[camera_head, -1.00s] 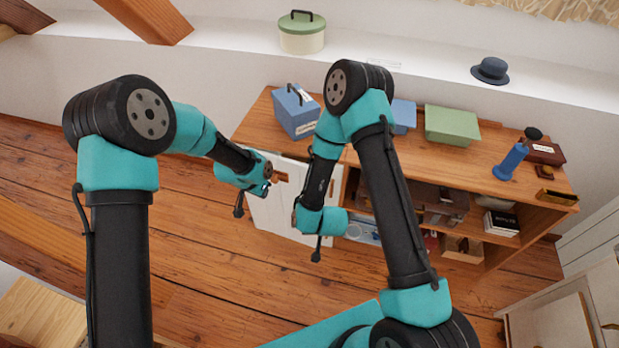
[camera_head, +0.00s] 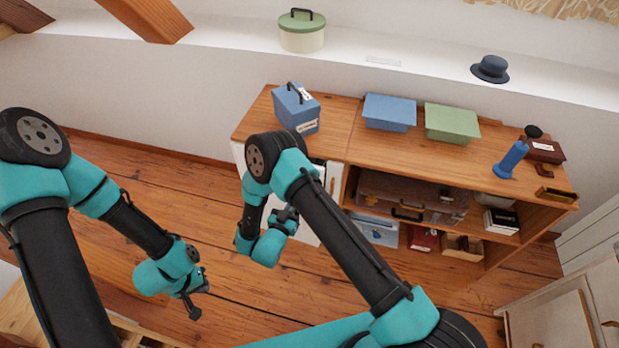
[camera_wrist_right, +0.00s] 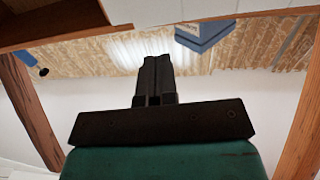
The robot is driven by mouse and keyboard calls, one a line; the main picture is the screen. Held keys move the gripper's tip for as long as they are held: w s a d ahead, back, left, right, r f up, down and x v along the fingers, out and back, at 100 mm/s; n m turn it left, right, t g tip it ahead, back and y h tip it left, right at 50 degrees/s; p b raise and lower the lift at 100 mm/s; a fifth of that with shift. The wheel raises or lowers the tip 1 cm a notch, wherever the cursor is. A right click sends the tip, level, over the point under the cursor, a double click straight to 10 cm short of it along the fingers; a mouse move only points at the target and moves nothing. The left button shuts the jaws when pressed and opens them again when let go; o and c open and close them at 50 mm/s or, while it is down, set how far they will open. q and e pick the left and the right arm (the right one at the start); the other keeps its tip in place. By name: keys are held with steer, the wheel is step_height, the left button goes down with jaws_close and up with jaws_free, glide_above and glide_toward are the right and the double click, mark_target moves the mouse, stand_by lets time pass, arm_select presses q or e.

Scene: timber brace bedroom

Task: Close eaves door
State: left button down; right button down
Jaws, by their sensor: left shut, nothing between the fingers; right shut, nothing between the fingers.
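The white eaves door (camera_head: 306,230) is at the left end of the low wooden cabinet (camera_head: 350,145) in the head view. It appears to lie across the left bay, mostly hidden behind my right arm, so I cannot tell whether it is fully flush. A small handle (camera_head: 332,185) shows near its right edge. My right gripper (camera_head: 289,214) is shut and empty in front of the door; contact cannot be made out. Its shut fingers show in the right wrist view (camera_wrist_right: 153,80). My left gripper (camera_head: 196,301) is shut and empty, low over the floor, well away from the door.
Floor is clear to the left.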

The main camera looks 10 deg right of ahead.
steer(key=x, duration=1.4)
steer(key=shift+w, duration=0.1)
